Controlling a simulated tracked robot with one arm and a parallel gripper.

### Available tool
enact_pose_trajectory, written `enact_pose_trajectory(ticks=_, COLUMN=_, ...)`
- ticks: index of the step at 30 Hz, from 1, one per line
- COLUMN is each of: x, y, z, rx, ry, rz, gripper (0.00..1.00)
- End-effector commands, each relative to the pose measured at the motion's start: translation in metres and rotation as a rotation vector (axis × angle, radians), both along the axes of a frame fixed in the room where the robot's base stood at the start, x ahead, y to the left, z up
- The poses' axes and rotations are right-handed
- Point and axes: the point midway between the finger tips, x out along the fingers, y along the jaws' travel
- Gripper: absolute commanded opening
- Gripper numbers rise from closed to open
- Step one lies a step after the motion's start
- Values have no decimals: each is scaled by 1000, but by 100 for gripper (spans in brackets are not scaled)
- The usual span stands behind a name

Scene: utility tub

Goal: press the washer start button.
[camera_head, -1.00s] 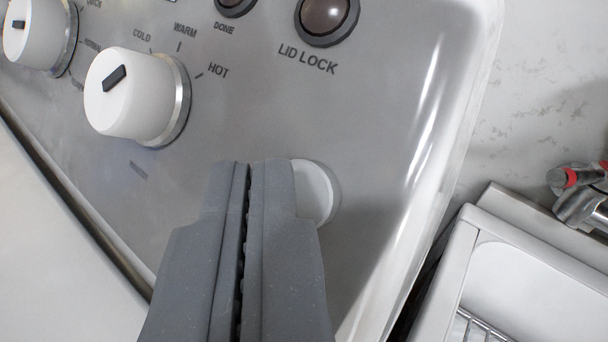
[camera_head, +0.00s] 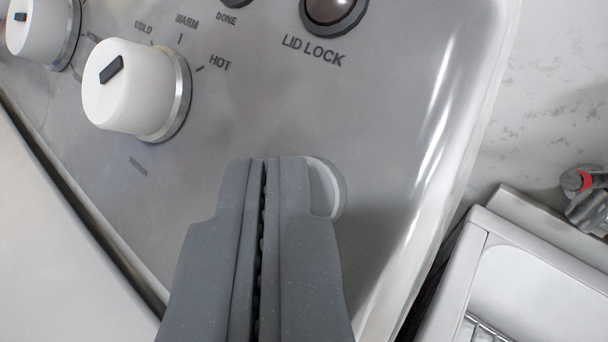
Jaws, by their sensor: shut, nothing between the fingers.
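The washer's grey control panel (camera_head: 370,120) fills most of the view. A round white button (camera_head: 328,184) sits low on the panel, right of the temperature knob. My gripper (camera_head: 263,162) is shut and empty, with its two grey fingers together. The fingers are in front of the button and hide its left part; only its right edge shows beside the right finger. I cannot tell whether the fingertips touch the button or the panel. No label for the button is visible.
A white temperature knob (camera_head: 128,88) stands out from the panel at upper left, with another knob (camera_head: 40,30) beyond it. A lid lock light (camera_head: 332,10) is at the top. A white tub (camera_head: 452,285) and red-banded tap (camera_head: 583,182) are at right.

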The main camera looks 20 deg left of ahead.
Motion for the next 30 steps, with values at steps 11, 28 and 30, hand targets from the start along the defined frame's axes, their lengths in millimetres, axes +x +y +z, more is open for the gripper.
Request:
enact_pose_trajectory(ticks=11, x=2, y=0, z=-2, rx=0, ry=2, rz=1, gripper=0)
enact_pose_trajectory(ticks=28, x=-9, y=3, z=7, rx=0, ry=-1, rz=2, gripper=0)
enact_pose_trajectory(ticks=30, x=-11, y=3, z=7, rx=0, ry=0, rz=2, gripper=0)
